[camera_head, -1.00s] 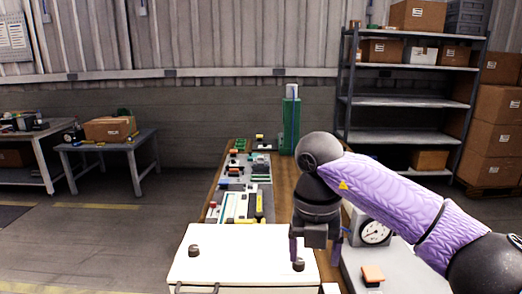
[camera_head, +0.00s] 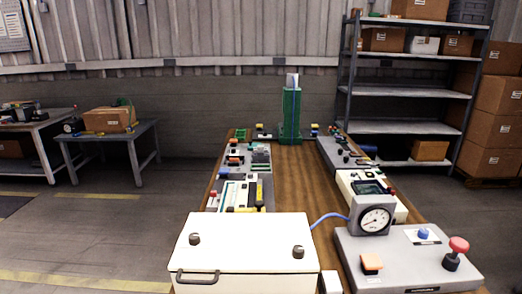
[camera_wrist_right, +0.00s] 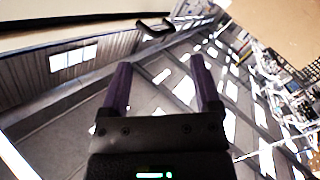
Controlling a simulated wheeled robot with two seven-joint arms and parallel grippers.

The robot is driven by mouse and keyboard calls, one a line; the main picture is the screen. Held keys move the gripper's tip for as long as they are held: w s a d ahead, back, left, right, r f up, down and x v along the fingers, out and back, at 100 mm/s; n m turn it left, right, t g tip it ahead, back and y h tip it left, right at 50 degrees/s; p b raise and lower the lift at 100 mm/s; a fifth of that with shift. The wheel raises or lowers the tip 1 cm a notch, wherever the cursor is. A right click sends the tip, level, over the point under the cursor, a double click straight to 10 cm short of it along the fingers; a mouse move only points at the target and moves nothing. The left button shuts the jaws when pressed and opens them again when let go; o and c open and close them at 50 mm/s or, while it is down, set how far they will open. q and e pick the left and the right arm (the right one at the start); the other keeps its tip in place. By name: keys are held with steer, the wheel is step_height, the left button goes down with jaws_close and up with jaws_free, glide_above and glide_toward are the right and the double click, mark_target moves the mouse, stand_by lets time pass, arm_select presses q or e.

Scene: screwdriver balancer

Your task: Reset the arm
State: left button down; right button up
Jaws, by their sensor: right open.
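My right gripper (camera_wrist_right: 160,88) shows in the right wrist view with its two purple fingers apart and nothing between them. It points toward the floor and wall area, clear of the table. Neither of my arms shows in the head view. A white box (camera_head: 243,243) with a dark handle stands at the near end of the wooden table (camera_head: 289,190). A grey panel (camera_head: 410,262) with an orange switch (camera_head: 371,262), a red knob (camera_head: 457,250) and a round gauge (camera_head: 374,220) stands to its right. My left gripper is not visible.
A green post (camera_head: 290,112) stands at the table's far end. Several small devices line both sides of the table, with bare wood between. A metal shelf (camera_head: 405,92) with boxes is at the back right. A smaller table (camera_head: 108,138) stands at the left.

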steer(key=s+d+f+m+g+h, duration=0.1)
steer(key=s+d+f+m+h, duration=0.5)
steer(key=f, duration=0.5)
steer(key=s+d+f+m+h, duration=0.5)
steer(key=s+d+f, duration=0.1)
steer(key=s+f, duration=0.35)
steer(key=s+d+f+m+g+h, duration=0.1)
steer(key=s+d+f+g, duration=0.1)
steer(key=s, duration=0.6)
steer(key=s+d+f+m+g+h, duration=0.1)
steer(key=s+f+g, duration=0.2)
steer(key=s, duration=0.6)
steer(key=s+d+f+m+g+h, duration=0.1)
steer(key=s+d+f+m+g, duration=0.1)
steer(key=s, duration=0.7)
steer(key=shift+s+d+f+g, duration=0.2)
steer(key=shift+d+f+g, duration=0.15)
steer(key=shift+f+g, duration=0.45)
steer(key=shift+w+f, duration=0.1)
steer(key=shift+f, duration=0.05)
